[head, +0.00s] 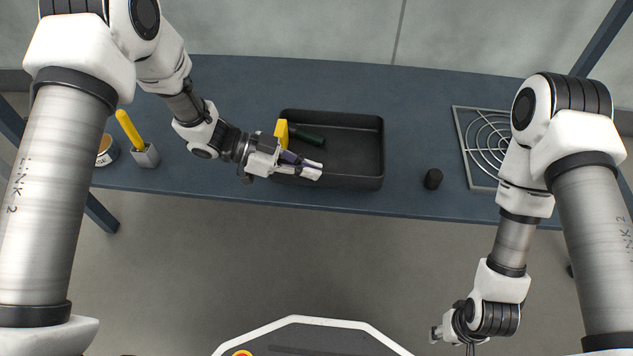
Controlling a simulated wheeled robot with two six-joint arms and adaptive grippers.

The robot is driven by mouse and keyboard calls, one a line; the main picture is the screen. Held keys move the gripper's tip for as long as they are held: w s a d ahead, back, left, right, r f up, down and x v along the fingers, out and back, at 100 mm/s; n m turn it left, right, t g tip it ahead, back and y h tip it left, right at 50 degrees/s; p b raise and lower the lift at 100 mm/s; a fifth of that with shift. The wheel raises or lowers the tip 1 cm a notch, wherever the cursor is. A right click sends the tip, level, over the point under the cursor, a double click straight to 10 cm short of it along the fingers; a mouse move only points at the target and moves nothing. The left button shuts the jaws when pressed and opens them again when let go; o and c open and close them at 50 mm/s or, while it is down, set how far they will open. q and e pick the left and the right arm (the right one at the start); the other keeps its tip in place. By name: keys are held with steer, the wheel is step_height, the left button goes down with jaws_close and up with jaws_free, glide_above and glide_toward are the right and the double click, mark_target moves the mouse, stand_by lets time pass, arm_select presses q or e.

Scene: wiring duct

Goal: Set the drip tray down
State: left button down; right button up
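The drip tray appears to be the black rectangular open tray (365,180) near the table's front edge, left of the black knob. It looks level, but I cannot tell whether its underside touches the table. My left gripper (307,168) is at the tray's left front part, with its fingers pointing right over it. A small purple patch shows at the fingers; I cannot tell whether they are closed on anything. A yellow piece (281,132) and a dark green rod (308,137) show at the tray's back left. My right gripper (440,335) is low, off the table, and mostly hidden.
A small black knob (433,179) stands right of the tray. A grey grille with rings (488,135) lies further right, partly behind my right arm. A grey holder with a yellow handle (147,156) and a round tub (106,150) stand at left. The table behind the tray is clear.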

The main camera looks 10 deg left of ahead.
arm_select(q)
steer(key=shift+w+d+f, duration=0.2)
steer(key=shift+w+d, duration=0.25)
steer(key=shift+d, duration=0.05)
steer(key=shift+w+d+f+b, duration=0.15)
steer(key=shift+d+f+b, duration=0.05)
steer(key=shift+b, duration=0.2)
step_height(320, 180, down, 3)
steer(key=b, duration=0.2)
steer(key=shift+f+b, duration=0.1)
steer(key=shift+b, duration=0.25)
steer(key=shift+r, duration=0.2)
steer(key=shift+f, duration=0.1)
arm_select(e)
step_height(320, 180, down, 4)
steer(key=shift+w+d+r, duration=0.1)
steer(key=shift+w+r, duration=0.05)
arm_select(q)
steer(key=c, duration=1.3)
jaws_free()
